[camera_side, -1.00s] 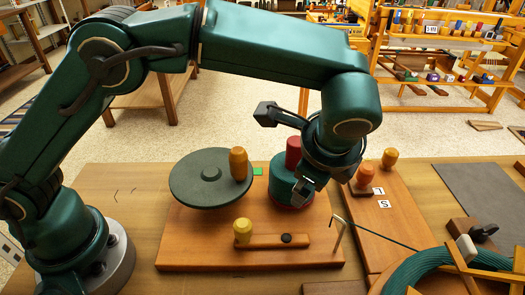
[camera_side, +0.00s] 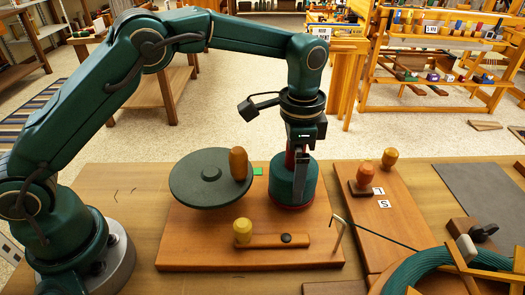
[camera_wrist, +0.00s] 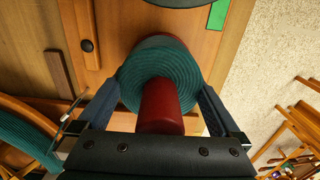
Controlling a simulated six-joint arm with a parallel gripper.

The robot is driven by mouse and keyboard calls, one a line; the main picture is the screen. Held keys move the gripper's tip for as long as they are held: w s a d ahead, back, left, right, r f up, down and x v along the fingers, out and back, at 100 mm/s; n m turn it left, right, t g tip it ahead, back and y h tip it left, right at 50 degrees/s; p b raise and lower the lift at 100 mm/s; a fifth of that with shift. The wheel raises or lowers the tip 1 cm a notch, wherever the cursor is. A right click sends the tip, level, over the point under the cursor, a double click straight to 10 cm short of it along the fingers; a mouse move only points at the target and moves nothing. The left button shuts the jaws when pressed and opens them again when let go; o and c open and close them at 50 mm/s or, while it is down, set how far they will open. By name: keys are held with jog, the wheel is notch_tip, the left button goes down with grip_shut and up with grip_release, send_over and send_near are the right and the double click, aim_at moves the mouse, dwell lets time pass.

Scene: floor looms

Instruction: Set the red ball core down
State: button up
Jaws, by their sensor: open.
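The red ball core (camera_side: 290,158) stands upright on the wooden board, with teal yarn (camera_side: 293,180) wound around its lower part. Its red top post sticks up from the yarn, and a red rim shows at the bottom. My gripper (camera_side: 300,167) points down over it. In the wrist view the red core (camera_wrist: 162,106) stands between the two open fingers of my gripper (camera_wrist: 158,95), with the round teal winding (camera_wrist: 150,60) beyond. I see gaps between the fingers and the post. In the side view a finger hides part of the post.
A dark disc (camera_side: 200,187) with an orange-brown knob (camera_side: 238,164) lies left of the core. A yellow-knobbed bar (camera_side: 270,241) and a thin metal hook (camera_side: 339,234) are in front. A large teal yarn skein (camera_side: 425,272) on wooden arms stands at right.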

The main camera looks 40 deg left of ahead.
jog(key=shift+f, duration=0.4)
jog(key=c, duration=1.2)
jog(key=shift+c, duration=0.2)
jog(key=shift+r, duration=0.1)
